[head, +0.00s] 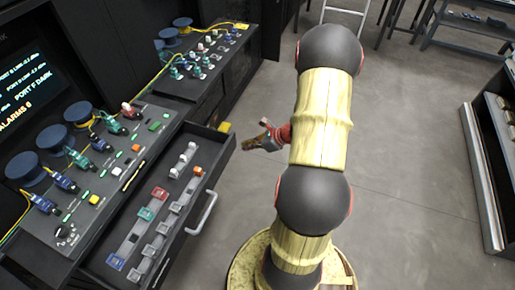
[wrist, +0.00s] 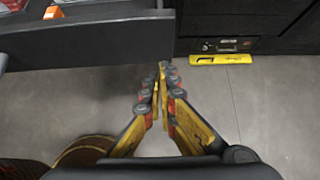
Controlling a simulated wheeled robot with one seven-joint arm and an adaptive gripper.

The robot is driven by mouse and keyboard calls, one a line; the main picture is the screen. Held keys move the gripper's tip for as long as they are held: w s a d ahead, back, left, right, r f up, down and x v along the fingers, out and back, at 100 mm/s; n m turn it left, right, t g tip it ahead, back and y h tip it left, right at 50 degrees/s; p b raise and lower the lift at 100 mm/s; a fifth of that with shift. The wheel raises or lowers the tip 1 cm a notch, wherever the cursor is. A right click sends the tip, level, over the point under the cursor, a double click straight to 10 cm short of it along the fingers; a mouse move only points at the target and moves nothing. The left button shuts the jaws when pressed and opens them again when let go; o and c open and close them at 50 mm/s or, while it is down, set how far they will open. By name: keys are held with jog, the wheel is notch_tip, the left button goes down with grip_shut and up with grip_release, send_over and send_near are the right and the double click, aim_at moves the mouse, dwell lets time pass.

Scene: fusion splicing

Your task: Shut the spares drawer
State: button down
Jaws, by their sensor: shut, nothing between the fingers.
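The spares drawer (head: 222,150) stands pulled out from the dark console, with small red, teal, blue, white and grey parts in rows inside. Its grey bar handle (head: 203,213) is on its front face. In the wrist view the drawer's dark front panel (wrist: 100,46) fills the upper left. My gripper (head: 246,145) is just outside the drawer, right of its far front corner and beyond the handle. In the wrist view its fingers (wrist: 165,68) are together and empty, by the panel's right end. I cannot tell whether they touch it.
The console top (head: 130,158) carries blue round spools, connectors and coloured buttons. A yellow piece (wrist: 220,59) lies at the foot of the dark cabinet. A shelf unit (head: 480,160) stands at the far right. The grey floor (head: 410,150) between is clear.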

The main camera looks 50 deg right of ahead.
jog(key=shift+w+a, duration=0.2)
jog(key=shift+w, duration=0.35)
jog(key=shift+w+a, duration=0.15)
jog(key=shift+w, duration=0.35)
jog(key=b, duration=0.2)
send_near(188, 133)
jog(key=x, duration=0.4)
jog(key=shift+f, duration=0.15)
jog(key=shift+w, duration=0.15)
